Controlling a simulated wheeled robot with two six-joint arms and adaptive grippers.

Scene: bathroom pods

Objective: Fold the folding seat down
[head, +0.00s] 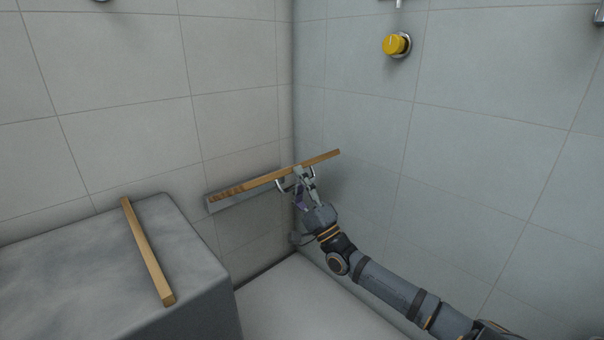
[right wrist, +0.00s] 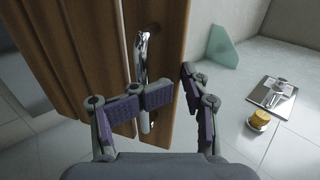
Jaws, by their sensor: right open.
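The folding seat (head: 290,172) is a slatted wooden board at the wall corner, seen nearly edge-on in the head view. It stands out from a grey wall plate (head: 232,199); its exact tilt is hard to tell. In the right wrist view its brown slats (right wrist: 85,45) fill the left part, with a chrome bar handle (right wrist: 142,60) on them. My right gripper (head: 305,174) is at the seat's lower side. In the wrist view its open fingers (right wrist: 180,95) are close to the slats, the left finger overlapping the handle. Contact is unclear. My left gripper is out of view.
A grey block (head: 80,265) with a wooden bar (head: 147,250) on top stands at left. A yellow knob (head: 396,44) is on the right wall, well above the seat. Pale floor (head: 300,300) lies below. The right wall beside my arm is bare.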

